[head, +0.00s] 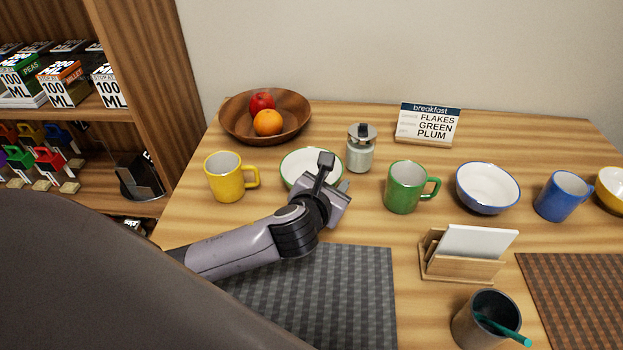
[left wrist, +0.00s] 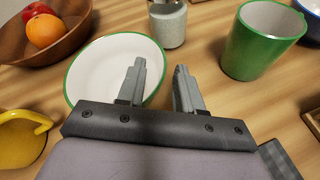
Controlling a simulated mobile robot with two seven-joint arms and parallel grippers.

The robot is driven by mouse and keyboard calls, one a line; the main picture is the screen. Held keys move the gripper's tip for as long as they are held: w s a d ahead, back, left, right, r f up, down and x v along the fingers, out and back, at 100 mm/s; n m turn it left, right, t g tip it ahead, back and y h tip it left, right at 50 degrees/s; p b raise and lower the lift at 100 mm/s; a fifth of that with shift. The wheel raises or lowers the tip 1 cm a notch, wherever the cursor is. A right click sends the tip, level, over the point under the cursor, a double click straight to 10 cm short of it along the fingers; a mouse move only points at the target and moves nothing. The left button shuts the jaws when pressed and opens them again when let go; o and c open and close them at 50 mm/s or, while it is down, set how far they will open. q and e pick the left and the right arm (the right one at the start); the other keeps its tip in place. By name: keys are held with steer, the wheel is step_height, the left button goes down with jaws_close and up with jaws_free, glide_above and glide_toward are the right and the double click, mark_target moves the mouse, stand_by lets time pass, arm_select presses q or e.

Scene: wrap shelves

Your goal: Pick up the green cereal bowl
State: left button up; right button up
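The green cereal bowl, white inside with a green rim (head: 299,165), stands on the table between the yellow mug and the glass jar. My left gripper (head: 340,188) is at its right side and hides part of it in the head view. In the left wrist view the bowl (left wrist: 105,65) lies under the left finger. The gripper (left wrist: 160,70) is open and empty. One finger overlaps the bowl's inside and the other shows outside its right rim. I cannot tell whether either touches the bowl. My right gripper is not in view.
A yellow mug (head: 225,178) is left of the bowl, a wooden fruit bowl (head: 235,112) behind it. A glass jar (head: 360,152) and a green mug (head: 404,188) stand to the right. A grey mat (head: 350,290) lies in front. A breakfast card (head: 428,124) stands at the back.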

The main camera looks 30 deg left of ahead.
arm_select(q)
steer(key=shift+x, duration=1.4)
jaws_close()
